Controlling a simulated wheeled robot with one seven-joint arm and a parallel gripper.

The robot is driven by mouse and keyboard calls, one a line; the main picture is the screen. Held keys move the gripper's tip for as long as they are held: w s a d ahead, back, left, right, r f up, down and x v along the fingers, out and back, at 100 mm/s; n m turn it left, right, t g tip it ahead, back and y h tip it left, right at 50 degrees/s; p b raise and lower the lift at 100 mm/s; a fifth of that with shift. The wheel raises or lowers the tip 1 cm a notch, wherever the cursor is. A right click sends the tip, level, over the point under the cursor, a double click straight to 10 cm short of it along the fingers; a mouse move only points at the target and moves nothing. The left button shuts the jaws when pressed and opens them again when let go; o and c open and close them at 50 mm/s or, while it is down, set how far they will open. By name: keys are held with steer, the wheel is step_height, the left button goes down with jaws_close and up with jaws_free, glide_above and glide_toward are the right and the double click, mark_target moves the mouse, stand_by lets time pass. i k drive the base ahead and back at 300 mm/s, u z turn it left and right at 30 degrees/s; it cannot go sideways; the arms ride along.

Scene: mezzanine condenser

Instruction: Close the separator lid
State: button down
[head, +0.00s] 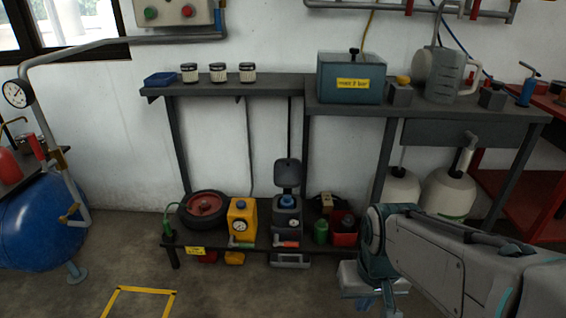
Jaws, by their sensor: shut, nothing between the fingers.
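The separator (287,222) appears to be the dark grey unit with a blue cap in the middle of the low shelf. Its lid (288,172) stands raised above it on the far side, so it is open. My gripper (378,302) hangs at the lower right of the view, in front of the low shelf and right of the separator. It points down, is apart from the lid, and holds nothing. The fingertips are partly cut off by the bottom edge of the picture.
A yellow unit with a gauge (242,220) stands close left of the separator, with a wheel (204,210) beyond it. A green can (321,232) and a red unit (344,228) stand to its right. An upper shelf (240,89) lies above. Floor in front is clear.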

mark_target(288, 172)
steer(key=u, duration=0.8)
steer(key=i, duration=1.35)
steer(key=z, duration=0.95)
steer(key=i, duration=0.55)
steer(key=u, duration=0.1)
